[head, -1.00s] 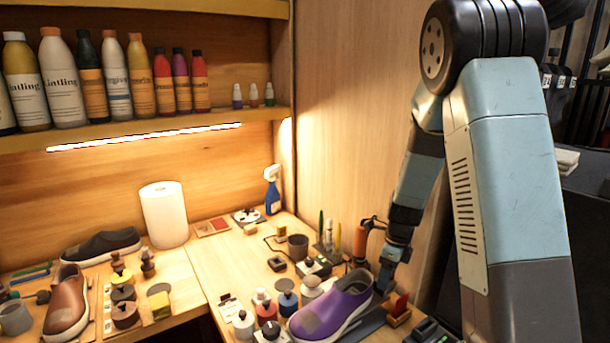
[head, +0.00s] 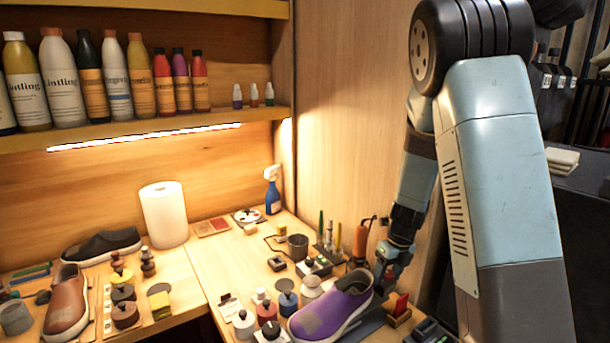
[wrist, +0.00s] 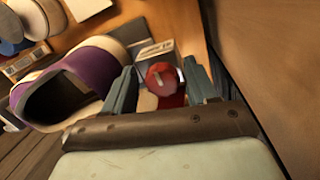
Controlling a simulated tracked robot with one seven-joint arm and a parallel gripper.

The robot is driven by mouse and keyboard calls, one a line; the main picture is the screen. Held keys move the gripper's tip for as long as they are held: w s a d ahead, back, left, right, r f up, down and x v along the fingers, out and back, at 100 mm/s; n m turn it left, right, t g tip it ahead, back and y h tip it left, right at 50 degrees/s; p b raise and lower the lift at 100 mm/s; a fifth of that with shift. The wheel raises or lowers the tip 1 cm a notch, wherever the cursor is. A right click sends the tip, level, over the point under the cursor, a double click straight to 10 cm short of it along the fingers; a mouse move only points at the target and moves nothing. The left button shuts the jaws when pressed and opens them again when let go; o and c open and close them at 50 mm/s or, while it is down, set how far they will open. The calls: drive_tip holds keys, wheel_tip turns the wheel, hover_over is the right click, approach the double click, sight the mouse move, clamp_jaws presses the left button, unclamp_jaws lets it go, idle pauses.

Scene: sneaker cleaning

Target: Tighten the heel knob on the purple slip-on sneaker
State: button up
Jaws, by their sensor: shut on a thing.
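The purple slip-on sneaker (head: 325,312) with a pale sole stands at the front of the bench, its toe to the left and its heel to the right. In the wrist view the sneaker (wrist: 92,68) lies left of my fingers, with its dark opening in view. My gripper (head: 381,284) is at the heel end. In the wrist view my gripper (wrist: 163,88) has its two fingers on either side of a round red knob (wrist: 163,76) with a pale mark on top. It is shut on this knob. In the head view the gripper hides the knob.
A wooden block with a red piece (head: 401,305) stands close right of the gripper. An orange-handled tool (head: 361,240) stands behind the sneaker. Several small bottles and jars (head: 268,310) crowd its left side. A wooden wall rises behind.

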drive_tip(key=shift+w+d, duration=0.15)
drive_tip(key=shift+o, duration=0.7)
drive_tip(key=m, duration=0.3)
drive_tip(key=shift+o, duration=0.8)
drive_tip(key=shift+m+t, duration=0.3)
drive_tip(key=shift+m, duration=0.3)
